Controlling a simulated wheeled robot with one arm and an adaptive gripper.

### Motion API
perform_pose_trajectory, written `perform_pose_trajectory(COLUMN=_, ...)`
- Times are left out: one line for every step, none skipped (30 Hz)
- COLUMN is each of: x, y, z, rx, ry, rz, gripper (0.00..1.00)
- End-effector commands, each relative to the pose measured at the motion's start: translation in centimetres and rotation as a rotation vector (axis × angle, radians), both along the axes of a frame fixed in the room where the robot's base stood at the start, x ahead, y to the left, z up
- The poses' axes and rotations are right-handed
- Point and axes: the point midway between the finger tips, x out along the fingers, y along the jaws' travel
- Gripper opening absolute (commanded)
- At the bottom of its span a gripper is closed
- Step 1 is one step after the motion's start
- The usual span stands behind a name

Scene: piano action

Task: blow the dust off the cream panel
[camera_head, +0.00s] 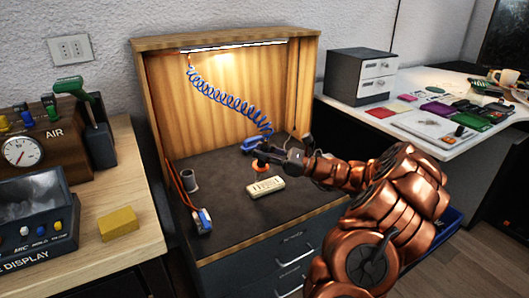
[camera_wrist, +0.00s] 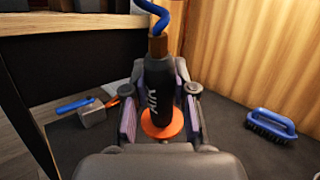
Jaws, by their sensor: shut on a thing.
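The cream panel (camera_head: 267,187) lies flat on the dark work surface in the head view, with a few marks on its top. It does not show in the wrist view. My gripper (camera_head: 268,150) is above and behind the panel, apart from it.
A blue brush (camera_wrist: 271,123) lies near the back wall. Wooden walls (camera_head: 160,110) close the sides and back. The front surface around the panel is mostly clear.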

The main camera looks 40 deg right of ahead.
Motion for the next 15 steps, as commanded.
perform_pose_trajectory(x=0.00, y=0.00, z=0.06, rx=0.001, ry=-0.001, rz=0.000, gripper=0.00)
perform_pose_trajectory(x=0.00, y=0.00, z=0.08, rx=0.001, ry=-0.001, rz=0.000, gripper=0.00)
perform_pose_trajectory(x=0.00, y=0.00, z=0.09, rx=0.001, ry=-0.001, rz=0.000, gripper=0.00)
perform_pose_trajectory(x=0.00, y=0.00, z=0.09, rx=0.001, ry=-0.001, rz=0.000, gripper=0.00)
perform_pose_trajectory(x=0.00, y=0.00, z=0.09, rx=0.001, ry=-0.001, rz=0.000, gripper=0.00)
perform_pose_trajectory(x=-0.01, y=-0.01, z=0.11, rx=0.000, ry=-0.001, rz=0.000, gripper=0.00)
perform_pose_trajectory(x=0.00, y=-0.04, z=0.12, rx=0.000, ry=-0.001, rz=0.000, gripper=0.00)
perform_pose_trajectory(x=-0.01, y=-0.09, z=0.14, rx=0.001, ry=-0.001, rz=0.000, gripper=0.00)
perform_pose_trajectory(x=0.00, y=-0.18, z=0.18, rx=0.000, ry=-0.001, rz=-0.001, gripper=0.00)
perform_pose_trajectory(x=-0.01, y=-0.27, z=0.19, rx=0.000, ry=-0.001, rz=-0.001, gripper=0.00)
perform_pose_trajectory(x=0.00, y=-0.40, z=0.21, rx=0.000, ry=-0.001, rz=-0.001, gripper=0.00)
perform_pose_trajectory(x=-0.01, y=-0.56, z=0.22, rx=0.000, ry=-0.001, rz=-0.002, gripper=0.00)
perform_pose_trajectory(x=-0.01, y=-0.68, z=0.22, rx=0.000, ry=-0.001, rz=-0.002, gripper=0.00)
perform_pose_trajectory(x=-0.02, y=-0.79, z=0.22, rx=0.000, ry=-0.001, rz=-0.002, gripper=0.00)
perform_pose_trajectory(x=-0.03, y=-0.93, z=0.22, rx=0.000, ry=-0.001, rz=-0.002, gripper=0.00)
